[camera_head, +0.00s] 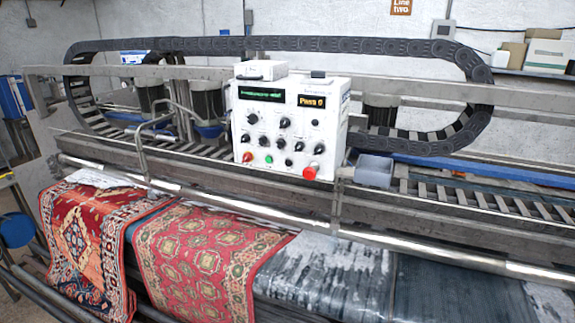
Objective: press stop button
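A white control box (288,125) stands on the machine's frame in the middle of the view, its front facing me. A large red mushroom-shaped button (309,173) sits at its lower right. A smaller red button (247,157) is at its lower left, with a green button (268,160) beside it. Several black knobs cover the panel's middle. A display with green text (261,94) and one reading "Pass 0" (311,102) are above. The button labels are too small to read. Neither of my grippers is in view.
A metal roller bar (200,196) runs across in front of the box. Two patterned rugs, one at the left (85,240) and one nearer the middle (200,255), hang below it. A black cable chain (330,45) loops behind.

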